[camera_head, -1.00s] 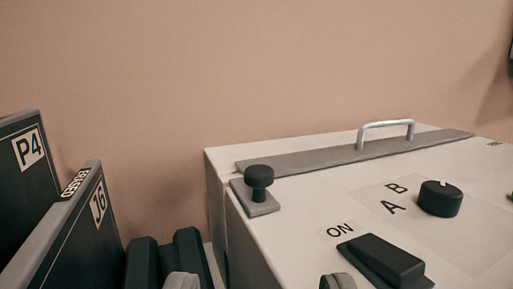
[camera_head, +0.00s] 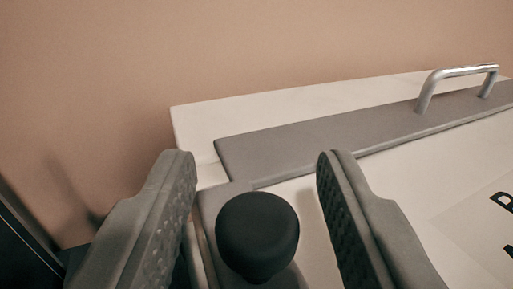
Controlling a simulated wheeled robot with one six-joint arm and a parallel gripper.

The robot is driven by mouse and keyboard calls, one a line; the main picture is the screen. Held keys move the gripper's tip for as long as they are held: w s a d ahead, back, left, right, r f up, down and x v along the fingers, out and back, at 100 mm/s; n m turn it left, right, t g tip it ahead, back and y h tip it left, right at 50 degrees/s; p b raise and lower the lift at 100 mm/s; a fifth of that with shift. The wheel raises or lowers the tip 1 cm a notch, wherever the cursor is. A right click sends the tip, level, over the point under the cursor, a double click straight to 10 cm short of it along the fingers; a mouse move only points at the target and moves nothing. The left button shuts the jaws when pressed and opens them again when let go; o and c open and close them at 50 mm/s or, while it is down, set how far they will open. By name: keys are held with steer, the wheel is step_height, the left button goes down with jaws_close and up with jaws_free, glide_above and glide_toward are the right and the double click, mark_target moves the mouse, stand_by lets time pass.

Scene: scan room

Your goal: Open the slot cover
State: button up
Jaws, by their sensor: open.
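The slot cover (camera_head: 330,132) is a long grey strip lying flat along the back of the white machine top. A silver bar handle (camera_head: 458,74) stands on it toward the right. A round black knob (camera_head: 257,234) stands on a small grey plate (camera_head: 212,203) at the cover's left front end. My gripper (camera_head: 257,165) is open, with one grey ridged finger on each side of the knob in the picture. No contact with the knob is visible. The lower ends of the fingers are cut off by the frame.
The white machine top (camera_head: 425,175) carries a panel with partly cut-off lettering at the right. A dark panel (camera_head: 22,240) stands at the lower left. The tan wall (camera_head: 250,50) is behind, and the space above the machine is clear.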

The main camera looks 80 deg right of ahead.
mark_target(213, 177)
steer(key=shift+d, duration=0.1)
steer(key=shift+c, duration=0.4)
jaws_close()
steer(key=w+d, duration=0.1)
steer(key=d, duration=0.1)
steer(key=w+d, duration=0.1)
steer(key=d, duration=0.1)
steer(key=w+d, duration=0.1)
steer(key=d, duration=0.1)
steer(key=shift+w, duration=0.1)
steer(key=shift+o, duration=0.4)
jaws_free()
steer(key=s+a, duration=0.1)
steer(key=a, duration=1.6)
steer(key=shift+s+a, duration=0.15)
steer(key=shift+s, duration=0.1)
